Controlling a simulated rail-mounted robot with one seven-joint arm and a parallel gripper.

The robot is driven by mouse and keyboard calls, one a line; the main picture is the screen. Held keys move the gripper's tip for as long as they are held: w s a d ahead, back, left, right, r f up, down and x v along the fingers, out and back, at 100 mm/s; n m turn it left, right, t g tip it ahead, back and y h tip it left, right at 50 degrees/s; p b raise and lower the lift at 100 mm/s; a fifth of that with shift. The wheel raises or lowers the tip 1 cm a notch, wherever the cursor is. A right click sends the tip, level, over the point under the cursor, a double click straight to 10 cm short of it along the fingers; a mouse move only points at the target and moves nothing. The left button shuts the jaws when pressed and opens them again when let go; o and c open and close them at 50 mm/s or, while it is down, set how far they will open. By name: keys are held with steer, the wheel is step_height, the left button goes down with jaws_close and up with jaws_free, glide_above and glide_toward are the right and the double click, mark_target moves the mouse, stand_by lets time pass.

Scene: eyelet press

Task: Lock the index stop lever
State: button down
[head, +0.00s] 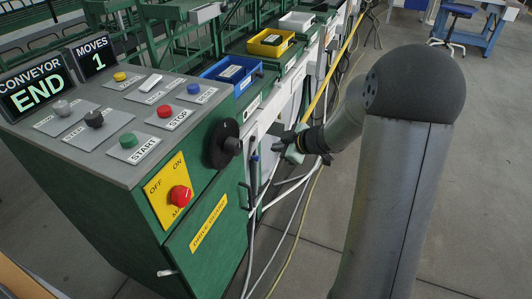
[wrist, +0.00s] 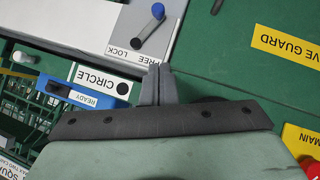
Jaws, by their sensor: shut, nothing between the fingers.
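A small lever with a blue knob (wrist: 157,11) and a dark pivot end stands on a light panel (wrist: 190,25) in the wrist view. A strip lettered FREE and LOCK (wrist: 132,55) runs below it. The lever slants up and to the right; I cannot tell for sure which word it matches. A blue-tipped lever (head: 254,158) on the machine's side in the head view looks like the same one. My gripper (wrist: 157,70) is shut and empty, its fingertips just below the lettered strip and apart from the lever. In the head view my gripper (head: 292,146) is right of the lever, small and partly unclear.
A black hand knob (head: 223,145), red main switch (head: 180,197) and hanging cables (head: 290,225) are close by. The screen (head: 37,92) reads CONVEYOR END. Open floor lies right.

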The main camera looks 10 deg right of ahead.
steer(key=b, duration=0.3)
glide_toward(253, 157)
steer(key=w+a, duration=0.2)
steer(key=a, duration=0.1)
steer(key=f, duration=0.1)
steer(key=w+f+b, duration=0.1)
steer(key=f, duration=0.1)
steer(key=shift+w+d+b, duration=0.2)
steer(key=shift+d+b, duration=0.15)
steer(key=shift+d, duration=0.05)
steer(key=shift+r, duration=0.1)
steer(key=shift+d, duration=0.1)
